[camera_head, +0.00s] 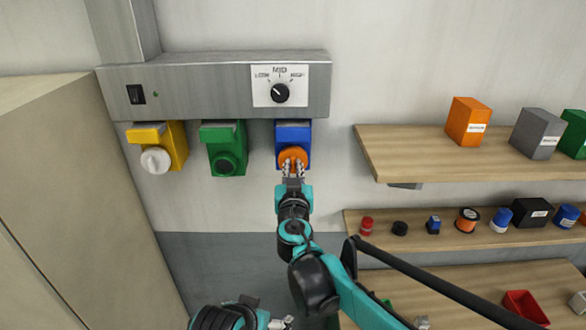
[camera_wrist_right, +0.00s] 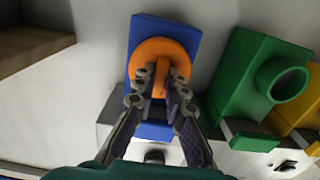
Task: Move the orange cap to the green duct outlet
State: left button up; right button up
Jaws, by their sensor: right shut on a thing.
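The orange cap (camera_head: 292,156) sits on the front of the blue duct outlet (camera_head: 293,133). My right gripper (camera_head: 293,166) is shut on the orange cap. In the right wrist view, both fingers of the right gripper (camera_wrist_right: 160,88) hold the handle of the orange cap (camera_wrist_right: 177,58), with the blue outlet (camera_wrist_right: 143,30) behind it. The green duct outlet (camera_head: 224,148) is left of the blue one, and its round opening has no cap; it also shows in the right wrist view (camera_wrist_right: 240,75). My left gripper (camera_head: 280,323) is at the bottom edge, and its fingers are too small to judge.
A yellow outlet (camera_head: 174,137) with a white cap (camera_head: 155,160) is left of the green one. A metal duct (camera_head: 200,85) with a switch and a dial (camera_head: 280,93) runs above. Wooden shelves (camera_head: 400,150) with boxes and spools stand at right, a beige cabinet (camera_head: 60,200) at left.

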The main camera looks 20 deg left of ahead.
jog(key=shift+s, duration=0.15)
jog(key=v, duration=0.6)
jog(key=shift+s, duration=0.35)
dwell(0.4)
